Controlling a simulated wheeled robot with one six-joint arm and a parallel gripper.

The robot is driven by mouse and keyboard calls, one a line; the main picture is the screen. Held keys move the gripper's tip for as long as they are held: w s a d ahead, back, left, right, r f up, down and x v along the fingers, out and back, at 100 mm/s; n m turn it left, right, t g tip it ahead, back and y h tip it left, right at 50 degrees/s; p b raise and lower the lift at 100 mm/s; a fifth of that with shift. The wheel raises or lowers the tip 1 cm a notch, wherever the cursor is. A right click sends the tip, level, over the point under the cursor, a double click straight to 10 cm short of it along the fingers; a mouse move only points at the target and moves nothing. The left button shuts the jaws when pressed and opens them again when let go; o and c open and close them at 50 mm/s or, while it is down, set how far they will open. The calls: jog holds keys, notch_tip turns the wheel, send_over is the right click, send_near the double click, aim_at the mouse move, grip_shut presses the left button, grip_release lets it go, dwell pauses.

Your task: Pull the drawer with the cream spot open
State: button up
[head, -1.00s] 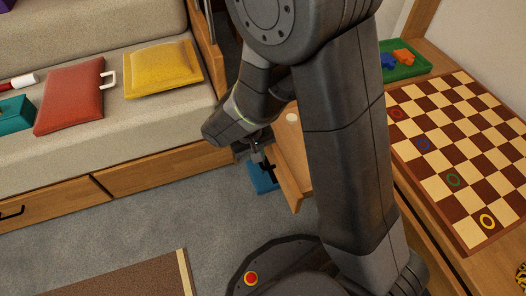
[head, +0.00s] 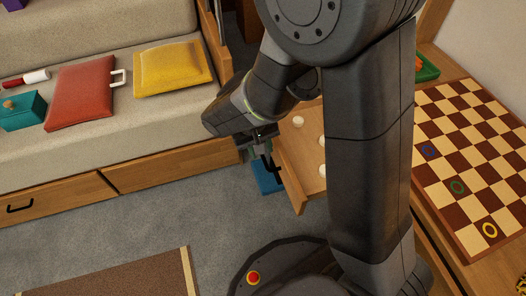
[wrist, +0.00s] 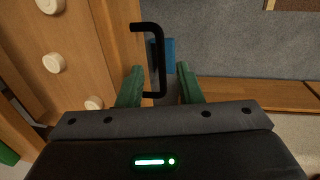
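The drawer (head: 307,165) stands pulled out part way, with its wooden front (head: 290,181) facing left. Several round cream pieces (head: 298,121) lie inside; they also show in the wrist view (wrist: 54,63). I cannot make out a cream spot on the front itself. The black bar handle (wrist: 161,65) sticks out from the drawer front in the wrist view. My gripper (wrist: 160,72) has its green fingers apart, one on each side of the handle's near part, with a gap on both sides. In the head view my gripper (head: 264,152) is at the handle, partly hidden by my arm.
A blue object (head: 267,179) lies low beside the drawer front. A sofa with drawers in its base (head: 160,165) and cushions is at left. A bench with a checkered board (head: 470,150) is at right. Open carpet (head: 150,220) lies in front; a brown mat (head: 130,277) is on it.

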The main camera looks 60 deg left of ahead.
aim_at(265, 160)
notch_tip(265, 160, up, 9)
jog(key=s+p, duration=0.1)
jog(key=p, duration=0.1)
jog(key=shift+s+a+r, duration=0.2)
jog(key=shift+s, duration=0.15)
jog(key=f+b, duration=0.1)
jog(key=f, duration=0.3)
jog(key=w+f+b, duration=0.1)
jog(key=f, duration=0.4)
jog(key=w+f+b, duration=0.1)
jog(key=f+b, duration=0.1)
jog(key=f, duration=0.2)
jog(key=shift+w+d+f, duration=0.25)
jog(key=shift+d+f, duration=0.05)
jog(key=shift+f, duration=0.1)
jog(key=shift+w, duration=0.3)
jog(key=shift+d+r, duration=0.1)
jog(key=shift+d, duration=0.05)
